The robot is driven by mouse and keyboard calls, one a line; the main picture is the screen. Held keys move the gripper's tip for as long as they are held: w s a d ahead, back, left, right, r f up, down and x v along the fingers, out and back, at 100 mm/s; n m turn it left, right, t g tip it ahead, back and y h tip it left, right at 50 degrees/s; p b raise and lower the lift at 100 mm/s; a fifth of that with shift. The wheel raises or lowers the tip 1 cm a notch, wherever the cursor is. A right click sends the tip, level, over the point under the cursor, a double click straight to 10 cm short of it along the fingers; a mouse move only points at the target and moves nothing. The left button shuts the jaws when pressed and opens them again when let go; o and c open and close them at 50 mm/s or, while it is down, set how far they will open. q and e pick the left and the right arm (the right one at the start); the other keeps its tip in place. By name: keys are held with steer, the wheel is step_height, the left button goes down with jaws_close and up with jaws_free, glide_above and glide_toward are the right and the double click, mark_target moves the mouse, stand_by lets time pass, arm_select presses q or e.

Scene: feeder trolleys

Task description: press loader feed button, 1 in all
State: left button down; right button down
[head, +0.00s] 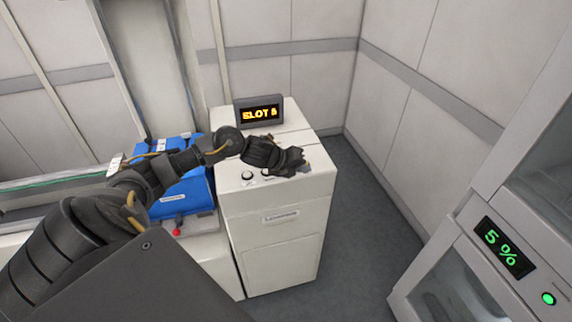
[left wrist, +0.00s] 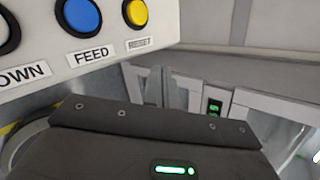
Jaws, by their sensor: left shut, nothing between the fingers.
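The loader (head: 280,246) is a white cabinet with buttons along its top front edge. In the left wrist view the blue button (left wrist: 82,15) sits above a FEED label (left wrist: 92,55), at the upper left. A yellow button (left wrist: 135,12) above a RESET label is to its right. My left gripper (head: 298,158) is over the right part of the cabinet top in the head view, shut and empty. It hides that part of the button row, and I cannot tell the blue button there. Its fingers (left wrist: 162,88) also show in the left wrist view, apart from the blue button. My right gripper is out of view.
A display (head: 259,112) reading SLOT 5 stands at the back of the cabinet. A pale button (head: 247,176) is at its front left.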

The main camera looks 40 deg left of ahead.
arm_select(q)
steer(key=a+r+m, duration=0.3)
steer(key=a+r, duration=0.5)
steer(key=shift+a+m+g, duration=0.2)
steer(key=shift+m+g, duration=0.2)
steer(key=shift+f, duration=0.15)
step_height(320, 180, down, 9)
steer(key=b, duration=0.6)
steer(key=shift+r+b, duration=0.2)
steer(key=shift+b, duration=0.1)
stand_by(1.1)
